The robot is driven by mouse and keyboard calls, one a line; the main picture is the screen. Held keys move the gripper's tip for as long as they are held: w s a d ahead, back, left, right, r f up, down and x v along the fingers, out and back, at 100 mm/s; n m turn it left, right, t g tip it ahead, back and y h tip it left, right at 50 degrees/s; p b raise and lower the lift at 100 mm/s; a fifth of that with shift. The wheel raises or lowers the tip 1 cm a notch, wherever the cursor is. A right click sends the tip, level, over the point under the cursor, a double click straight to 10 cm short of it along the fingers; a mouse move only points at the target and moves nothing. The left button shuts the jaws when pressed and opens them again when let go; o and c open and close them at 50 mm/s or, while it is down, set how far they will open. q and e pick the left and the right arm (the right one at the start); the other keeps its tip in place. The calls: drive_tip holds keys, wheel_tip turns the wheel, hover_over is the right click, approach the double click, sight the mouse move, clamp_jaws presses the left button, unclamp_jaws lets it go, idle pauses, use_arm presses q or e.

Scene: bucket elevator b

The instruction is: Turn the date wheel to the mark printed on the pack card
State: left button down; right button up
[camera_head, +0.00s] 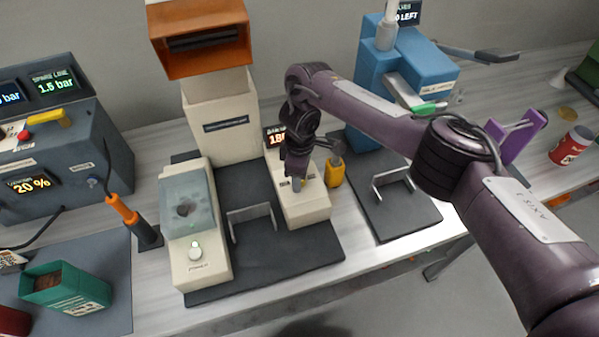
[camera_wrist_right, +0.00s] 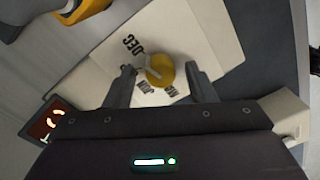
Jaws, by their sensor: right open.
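The date wheel (camera_wrist_right: 160,70) is a round yellow knob with a pale pointer bar that points left in the right wrist view. Dark printed month marks surround it; one reads DEC, another looks like JUN, and the rest are partly hidden. In the head view, my right gripper (camera_head: 297,184) is over the top of the cream unit and covers the wheel. In the right wrist view, the right gripper (camera_wrist_right: 163,86) is open, with one finger on each side of the wheel. Contact cannot be told. I cannot identify the pack card or read its mark. My left gripper is not in view.
A small display (camera_head: 276,137) stands behind the cream unit (camera_head: 306,208), with a yellow-orange object (camera_head: 335,172) to its right. A cream sealer-like machine (camera_head: 196,225) stands left. A green box (camera_head: 66,288) sits at far left. Metal brackets stand on the dark mats.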

wheel_tip(320, 180, up, 8)
drive_tip(key=p, duration=0.2)
drive_tip(key=shift+w+f+p, duration=0.1)
drive_tip(key=shift+p, duration=0.2)
